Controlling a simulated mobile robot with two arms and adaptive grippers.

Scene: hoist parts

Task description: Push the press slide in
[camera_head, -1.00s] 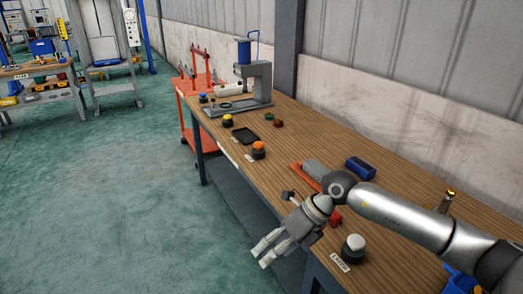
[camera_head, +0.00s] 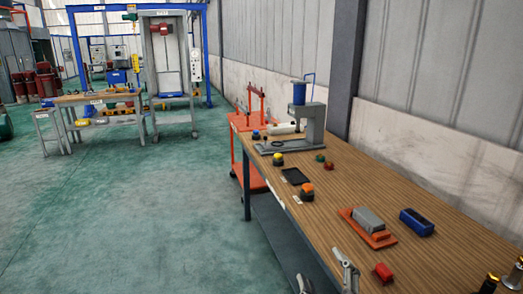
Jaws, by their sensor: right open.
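The grey press (camera_head: 314,125) with a blue cylinder (camera_head: 299,93) on top stands at the far end of the wooden workbench (camera_head: 345,190). A flat grey base with a dark ring (camera_head: 270,147) extends left from its column; I cannot clearly tell the slide from this base. My right gripper (camera_head: 325,276) shows at the bottom edge, in front of the bench's near-left edge. Its two fingers are spread apart with nothing between them, far from the press. Its arm is cut off by the frame. My left gripper is not in view.
Orange, yellow and blue-topped buttons (camera_head: 307,192) and a black tray (camera_head: 295,177) line the bench's left edge. An orange plate with a grey block (camera_head: 368,222), a blue bin (camera_head: 416,222) and a red block (camera_head: 383,272) lie nearer. Green floor left of the bench is clear.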

